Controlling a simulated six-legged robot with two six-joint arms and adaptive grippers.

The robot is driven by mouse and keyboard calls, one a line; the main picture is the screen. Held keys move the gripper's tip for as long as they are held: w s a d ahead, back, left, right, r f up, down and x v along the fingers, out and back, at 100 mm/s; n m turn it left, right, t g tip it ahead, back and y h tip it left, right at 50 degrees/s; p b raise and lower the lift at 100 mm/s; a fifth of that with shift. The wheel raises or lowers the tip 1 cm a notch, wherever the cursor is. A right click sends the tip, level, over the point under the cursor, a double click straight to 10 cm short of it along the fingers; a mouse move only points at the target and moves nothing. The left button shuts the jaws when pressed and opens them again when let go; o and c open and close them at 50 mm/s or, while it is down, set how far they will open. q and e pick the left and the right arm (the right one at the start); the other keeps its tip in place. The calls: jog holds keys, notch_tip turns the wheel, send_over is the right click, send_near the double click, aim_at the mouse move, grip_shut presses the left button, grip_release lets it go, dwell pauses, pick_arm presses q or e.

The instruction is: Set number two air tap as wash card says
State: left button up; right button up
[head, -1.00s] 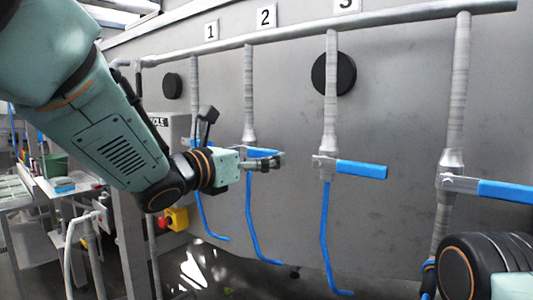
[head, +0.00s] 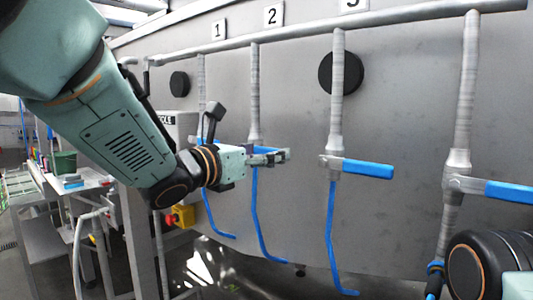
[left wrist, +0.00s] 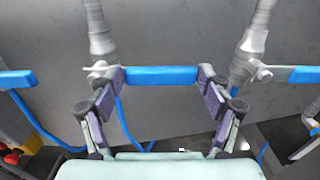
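Tap number two has a blue lever (left wrist: 160,75) that lies level and points right from its valve (left wrist: 101,72), across the upright pipe. In the head view this blue lever (head: 266,149) is partly hidden by my left gripper (head: 287,155). In the left wrist view my left gripper (left wrist: 157,95) is open, one finger near each end of the lever. I cannot tell whether the pads touch it. The number plate 2 (head: 273,15) sits above this tap. No wash card can be made out. My right gripper is not in view.
Tap three's blue lever (head: 368,169) points right, as does another tap's lever (head: 508,192) farther right. Blue hoses (head: 331,245) hang below the taps. A yellow box with a red button (head: 181,216) is at lower left. Black round caps (head: 340,73) dot the grey panel.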

pick_arm(q)
jog(key=c, duration=0.9)
jog(key=shift+c, duration=0.2)
jog(key=shift+r, duration=0.1)
